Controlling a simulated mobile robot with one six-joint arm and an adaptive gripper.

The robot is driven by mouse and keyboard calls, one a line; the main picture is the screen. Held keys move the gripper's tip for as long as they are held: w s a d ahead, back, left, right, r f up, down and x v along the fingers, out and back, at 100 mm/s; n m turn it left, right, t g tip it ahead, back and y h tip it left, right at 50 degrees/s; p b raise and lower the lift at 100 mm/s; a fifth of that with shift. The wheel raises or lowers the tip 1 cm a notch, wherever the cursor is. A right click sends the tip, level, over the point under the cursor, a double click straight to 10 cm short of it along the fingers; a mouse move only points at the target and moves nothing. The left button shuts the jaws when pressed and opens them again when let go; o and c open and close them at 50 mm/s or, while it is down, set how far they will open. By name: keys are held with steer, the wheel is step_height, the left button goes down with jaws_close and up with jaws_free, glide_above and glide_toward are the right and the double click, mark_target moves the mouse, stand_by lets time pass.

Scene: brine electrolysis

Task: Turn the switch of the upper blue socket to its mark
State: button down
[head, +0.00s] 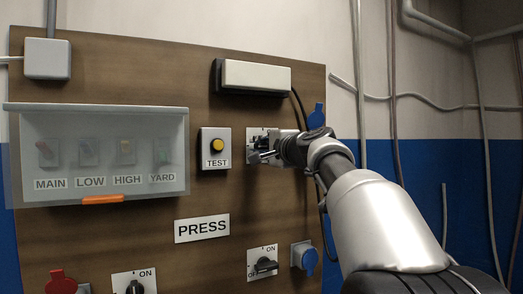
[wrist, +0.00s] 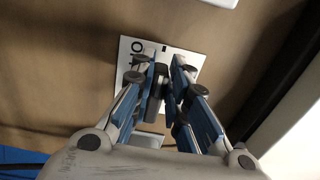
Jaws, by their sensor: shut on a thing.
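The upper blue socket (head: 317,116) shows partly behind my wrist, at the right edge of the brown board. Its switch plate (head: 254,133) is white and sits left of the socket, mostly covered by my gripper (head: 264,154). In the wrist view, the plate (wrist: 187,60) carries part of its black lettering and a short black bar. The dark switch knob (wrist: 156,82) is between the blue fingers of my gripper (wrist: 166,70), which is shut on it. The knob's exact angle against the mark is hard to tell.
A yellow TEST button (head: 217,145) is close on the left. A cream box (head: 257,77) with a black cable is above. The lower switch (head: 265,266) and lower blue socket (head: 305,257) are below. A clear cover (head: 98,108) encloses several small switches.

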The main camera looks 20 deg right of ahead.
stand_by(0.4)
steer(key=c, duration=1.6)
jaws_free()
steer(key=shift+o, duration=0.2)
steer(key=s, duration=1.2)
steer(key=shift+d, duration=0.2)
